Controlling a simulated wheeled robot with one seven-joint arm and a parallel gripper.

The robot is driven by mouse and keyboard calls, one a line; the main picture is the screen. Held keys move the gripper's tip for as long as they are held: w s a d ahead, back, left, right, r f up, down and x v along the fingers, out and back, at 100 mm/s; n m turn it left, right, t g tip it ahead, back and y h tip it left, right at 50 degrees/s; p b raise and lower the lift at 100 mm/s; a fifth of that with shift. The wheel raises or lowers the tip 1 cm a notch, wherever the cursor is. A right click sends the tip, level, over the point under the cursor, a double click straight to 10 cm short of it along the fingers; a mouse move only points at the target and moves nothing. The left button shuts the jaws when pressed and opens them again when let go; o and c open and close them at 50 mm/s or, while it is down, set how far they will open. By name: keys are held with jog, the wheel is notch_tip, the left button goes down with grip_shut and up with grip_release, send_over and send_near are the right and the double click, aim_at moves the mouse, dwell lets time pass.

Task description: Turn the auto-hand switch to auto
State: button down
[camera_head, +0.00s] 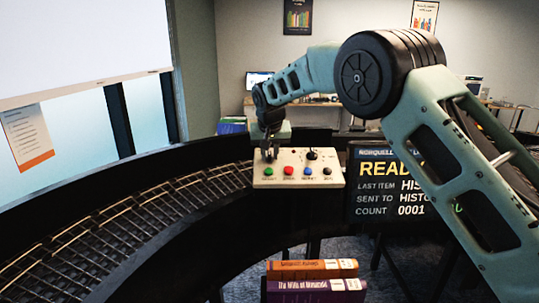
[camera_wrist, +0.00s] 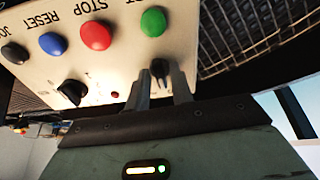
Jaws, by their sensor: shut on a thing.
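A pale control panel (camera_head: 333,180) carries a row of green, red, blue and black buttons with two black knobs behind them. It also shows in the wrist view (camera_wrist: 118,72). My gripper (camera_wrist: 162,80) is shut on the black switch knob (camera_wrist: 159,69) behind the green button, with one finger on each side of it. In the head view my gripper (camera_head: 269,150) reaches down to the panel's left back part, and its fingers partly hide this knob. The knob's label is hidden, and I cannot read its set position.
The other black knob (camera_wrist: 72,93) and a small red lamp (camera_wrist: 115,96) sit beside the held knob. The green button (camera_wrist: 153,21) is close to my fingers. A screen (camera_head: 392,185) reading READY stands right. Books (camera_head: 312,270) lie in front.

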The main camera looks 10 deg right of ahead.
jog(key=n, duration=0.5)
jog(key=shift+d+r, duration=0.1)
dwell(0.6)
jog(key=c, duration=1.5)
grip_release()
jog(key=b+v, duration=0.2)
jog(key=v, duration=0.6)
jog(key=b+v, duration=0.2)
jog(key=v, duration=0.7)
jog(key=shift+d+r+b, duration=0.2)
jog(key=shift+b, duration=0.2)
